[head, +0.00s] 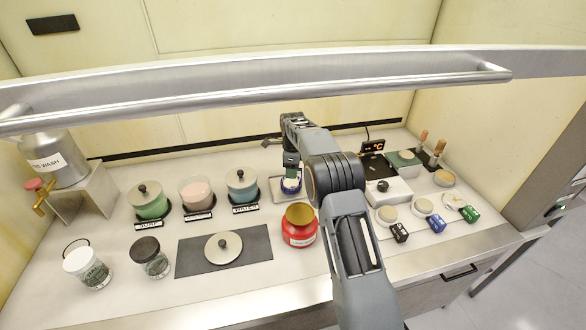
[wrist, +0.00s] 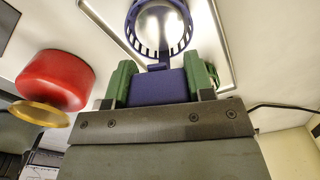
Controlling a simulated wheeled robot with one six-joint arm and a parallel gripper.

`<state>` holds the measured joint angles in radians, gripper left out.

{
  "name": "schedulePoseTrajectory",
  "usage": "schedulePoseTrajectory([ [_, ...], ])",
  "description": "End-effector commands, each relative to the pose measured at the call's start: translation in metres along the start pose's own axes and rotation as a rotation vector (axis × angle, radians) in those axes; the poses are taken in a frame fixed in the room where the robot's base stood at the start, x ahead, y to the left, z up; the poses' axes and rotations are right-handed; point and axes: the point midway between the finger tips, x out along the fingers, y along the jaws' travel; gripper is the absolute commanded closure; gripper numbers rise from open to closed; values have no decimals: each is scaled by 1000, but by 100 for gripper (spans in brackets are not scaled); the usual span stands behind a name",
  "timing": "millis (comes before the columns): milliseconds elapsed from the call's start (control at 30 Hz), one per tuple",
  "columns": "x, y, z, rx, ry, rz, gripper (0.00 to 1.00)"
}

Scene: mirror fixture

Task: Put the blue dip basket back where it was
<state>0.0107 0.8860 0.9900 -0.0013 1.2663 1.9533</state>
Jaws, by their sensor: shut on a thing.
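The blue dip basket (wrist: 133,28) has a slotted round bowl and a thick blue handle block (wrist: 158,88). My gripper (wrist: 160,80) is shut on that block between its green fingertips. In the wrist view the basket lies over a bright metal tray (wrist: 212,55). In the head view my gripper (head: 291,166) is at the back middle of the counter, pointing down. The basket (head: 290,186) shows just below it, within the outline of the small tray (head: 277,200). I cannot tell whether the basket touches the tray.
A red pot (head: 299,232) stands in front of the tray; it also shows in the wrist view (wrist: 55,82). A blue lidded jar (head: 242,187) stands to the left, beside pink and green ones. A white knobbed device (head: 388,190) is to the right. A steel rail (head: 260,88) crosses above.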

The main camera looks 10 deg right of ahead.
Motion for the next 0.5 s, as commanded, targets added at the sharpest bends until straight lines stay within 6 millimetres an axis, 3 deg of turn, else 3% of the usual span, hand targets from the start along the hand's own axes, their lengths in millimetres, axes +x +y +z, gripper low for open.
schedulePoseTrajectory([
  [100,3,0,0,0,0,-1,75],
  [133,3,0,0,0,0,0,50],
  [200,3,0,0,0,0,0,43],
  [367,2,0,0,0,0,0,28],
  [500,2,0,0,0,0,0,26],
])
